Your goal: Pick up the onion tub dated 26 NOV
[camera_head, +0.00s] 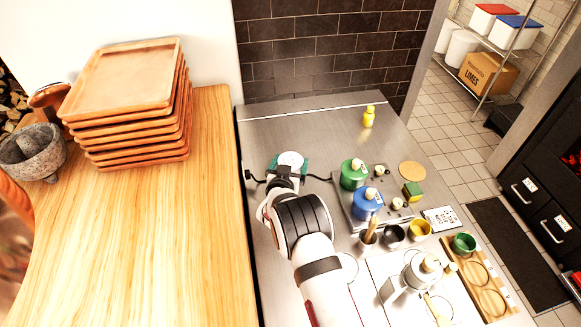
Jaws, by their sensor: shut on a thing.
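My gripper (286,176) is over the steel counter, left of the grey tray. It is shut on a teal tub with a pale round top (290,158), largely hidden behind the gripper and wrist. A green tub (353,177) and a blue tub (367,206) stand on the grey tray (345,213), each with a pale, onion-like piece on top. No date can be read on any tub, so I cannot tell which is dated 26 NOV.
A yellow bottle (368,118) stands at the back of the counter. Small bowls, a green-and-yellow sponge (412,191) and a wooden rack (484,283) fill the right side. Stacked trays (125,90) and a stone mortar (32,155) are on the left wooden top.

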